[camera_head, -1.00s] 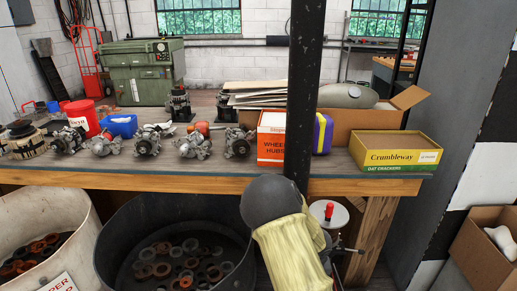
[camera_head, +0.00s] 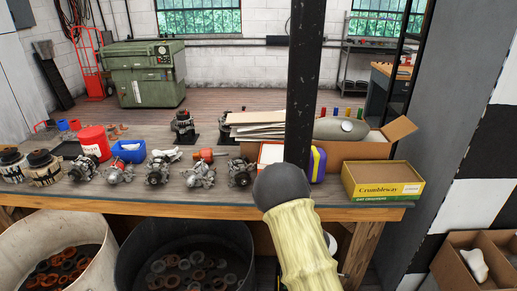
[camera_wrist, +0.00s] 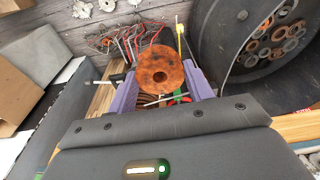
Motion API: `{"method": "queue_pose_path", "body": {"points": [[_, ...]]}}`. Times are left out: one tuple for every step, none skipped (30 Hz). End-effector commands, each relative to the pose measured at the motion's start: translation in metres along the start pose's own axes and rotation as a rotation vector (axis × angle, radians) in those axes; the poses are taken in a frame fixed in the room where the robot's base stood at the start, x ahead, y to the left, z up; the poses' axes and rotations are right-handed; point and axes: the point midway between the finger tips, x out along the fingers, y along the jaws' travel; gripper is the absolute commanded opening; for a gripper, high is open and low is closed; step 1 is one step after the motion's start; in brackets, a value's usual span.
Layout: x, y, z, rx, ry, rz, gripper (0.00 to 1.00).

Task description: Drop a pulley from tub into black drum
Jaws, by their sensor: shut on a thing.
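In the wrist view, my gripper (camera_wrist: 162,88) has purple fingers shut on a round, rusty orange pulley (camera_wrist: 160,68) with small holes in its face. The black drum (camera_wrist: 219,58) is to the right of it, with several rings and pulleys lying inside. My gripper and the pulley are beside the drum's wall, not over its opening. In the head view, the black drum (camera_head: 126,262) stands in front of the bench. A pale tub (camera_head: 92,232) with rusty pulleys is to its left. My arm hides my gripper in that view.
The wooden bench (camera_head: 120,205) holds several alternators, a red bucket (camera_head: 95,142), a blue bin (camera_head: 129,151) and a yellow-green box (camera_head: 383,183). A black post (camera_head: 302,90) rises behind my arm. In the wrist view, wire-like tools (camera_wrist: 125,42) lie beyond the pulley.

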Motion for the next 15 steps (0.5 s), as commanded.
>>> {"method": "queue_pose_path", "body": {"points": [[-0.021, 0.000, -0.002, 0.002, -0.001, 0.001, 0.23], [-0.026, 0.000, -0.003, 0.002, -0.001, 0.001, 0.23], [-0.033, 0.000, -0.003, 0.001, -0.001, 0.001, 0.23], [-0.038, 0.000, -0.004, 0.001, -0.001, 0.001, 0.23], [-0.043, 0.000, -0.004, 0.002, -0.002, 0.002, 0.23], [-0.051, 0.000, -0.005, 0.002, -0.002, 0.002, 0.23], [-0.056, 0.000, -0.005, 0.002, -0.003, 0.002, 0.23], [-0.061, 0.000, -0.005, 0.002, -0.003, 0.002, 0.23], [-0.068, 0.000, -0.006, 0.003, -0.003, 0.002, 0.23], [-0.073, 0.000, -0.006, 0.004, -0.003, 0.002, 0.23], [-0.079, 0.000, -0.007, 0.004, -0.004, 0.002, 0.23], [-0.086, 0.000, -0.007, 0.003, -0.004, 0.003, 0.23], [-0.091, 0.000, -0.008, 0.003, -0.004, 0.003, 0.23], [-0.097, 0.000, -0.008, 0.004, -0.004, 0.004, 0.23], [-0.104, 0.000, -0.009, 0.005, -0.005, 0.004, 0.23]]}}
